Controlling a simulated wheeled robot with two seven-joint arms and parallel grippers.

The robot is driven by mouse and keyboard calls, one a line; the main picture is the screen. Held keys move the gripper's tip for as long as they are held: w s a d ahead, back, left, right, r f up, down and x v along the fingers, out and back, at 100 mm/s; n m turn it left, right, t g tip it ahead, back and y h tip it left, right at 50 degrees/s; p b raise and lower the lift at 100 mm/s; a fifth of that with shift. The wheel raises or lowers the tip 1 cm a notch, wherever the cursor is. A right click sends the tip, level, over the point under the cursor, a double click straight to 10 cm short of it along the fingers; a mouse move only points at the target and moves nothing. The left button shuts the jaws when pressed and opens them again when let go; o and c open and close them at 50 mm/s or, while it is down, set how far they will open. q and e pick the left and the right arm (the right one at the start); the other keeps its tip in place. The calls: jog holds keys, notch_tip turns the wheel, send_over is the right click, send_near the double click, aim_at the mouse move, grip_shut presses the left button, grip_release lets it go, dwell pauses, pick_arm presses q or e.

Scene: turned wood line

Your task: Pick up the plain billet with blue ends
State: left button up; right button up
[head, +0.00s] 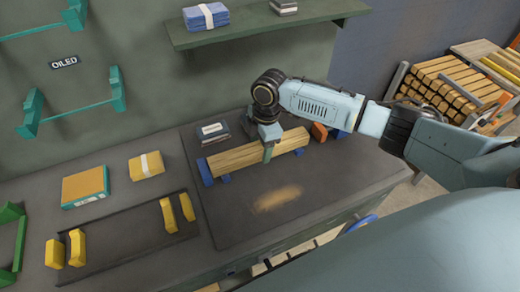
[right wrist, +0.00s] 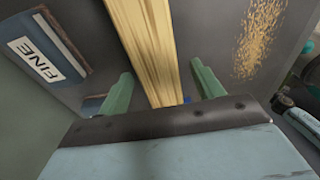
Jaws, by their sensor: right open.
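The plain billet (head: 232,160) is a long pale wooden bar lying on the bench, with a blue end showing at its left; its right end is partly crowded by other items. Small blue pieces (head: 225,179) show under it. My right gripper (head: 267,151) is over the billet's middle, pointing down, with a green finger in front of the wood. In the right wrist view the billet (right wrist: 150,45) runs between the two green fingers (right wrist: 165,88), which stand apart with gaps on both sides. The gripper is open. My left gripper is not in view.
A block labelled FINE (right wrist: 40,55) lies behind the billet, near the wall. An orange piece (head: 320,131) stands by its right end. Sawdust (head: 277,198) lies on clear bench in front. Yellow blocks (head: 76,247) and an orange-topped box (head: 86,186) are left. A shelf (head: 260,28) hangs above.

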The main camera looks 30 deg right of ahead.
jog(key=shift+a+f, duration=0.1)
jog(key=shift+f, duration=0.45)
jog(key=shift+r, duration=0.1)
jog(key=c, duration=1.3)
